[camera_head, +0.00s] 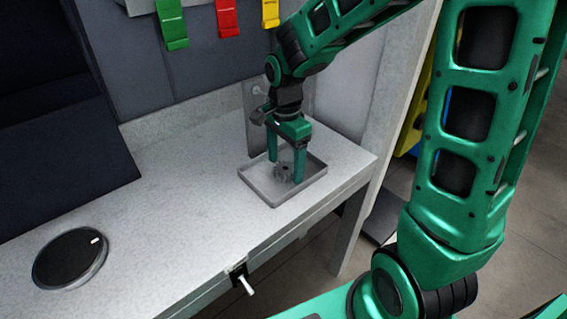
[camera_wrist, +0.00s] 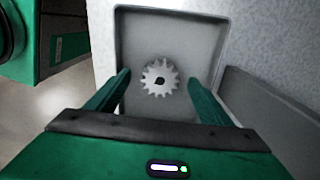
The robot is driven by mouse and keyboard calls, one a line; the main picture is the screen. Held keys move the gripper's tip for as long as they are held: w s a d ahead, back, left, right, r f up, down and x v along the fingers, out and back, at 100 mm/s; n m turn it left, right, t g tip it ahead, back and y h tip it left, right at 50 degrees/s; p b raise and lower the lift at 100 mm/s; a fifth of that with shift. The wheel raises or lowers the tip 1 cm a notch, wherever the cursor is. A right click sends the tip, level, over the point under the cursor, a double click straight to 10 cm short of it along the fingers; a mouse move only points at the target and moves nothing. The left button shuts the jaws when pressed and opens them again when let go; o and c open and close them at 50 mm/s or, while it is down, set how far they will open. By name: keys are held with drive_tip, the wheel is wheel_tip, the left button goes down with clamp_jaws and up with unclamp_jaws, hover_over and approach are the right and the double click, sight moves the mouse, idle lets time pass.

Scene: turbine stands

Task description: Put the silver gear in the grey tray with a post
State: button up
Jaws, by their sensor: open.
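The silver gear (camera_wrist: 160,76) lies inside the grey tray (camera_wrist: 137,22) in the wrist view, with a dark spot at its centre hole. In the head view the gear (camera_head: 282,172) shows between my fingers, partly hidden by them. The grey tray (camera_head: 262,197) stands on the right end of the workbench. My gripper (camera_head: 286,170) points down over the tray, its fingers apart on either side of the gear. In the wrist view my gripper (camera_wrist: 160,80) is open, with gaps between the fingers and the gear. I cannot tell whether the gear sits on a post.
A round black disc (camera_head: 70,257) lies at the left of the workbench (camera_head: 170,220). Green (camera_head: 172,25), red (camera_head: 227,18) and yellow (camera_head: 270,12) clips hang on the back wall. A small lever (camera_head: 244,284) sticks out at the front edge. The middle of the bench is clear.

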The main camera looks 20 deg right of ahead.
sight(285, 168)
drive_tip(key=shift+r, duration=3.2)
drive_tip(key=s+d+n, duration=0.4)
drive_tip(key=s+d, duration=0.4)
drive_tip(key=s, duration=0.3)
drive_tip(key=s+d+n, duration=0.4)
drive_tip(key=s+d, duration=0.5)
drive_tip(key=s, duration=0.3)
drive_tip(key=shift+s+d+r+n, duration=0.2)
drive_tip(key=shift+d+r+n, duration=0.1)
drive_tip(key=shift+r, duration=0.05)
drive_tip(key=shift+w+f, duration=0.25)
drive_tip(key=shift+w, duration=0.45)
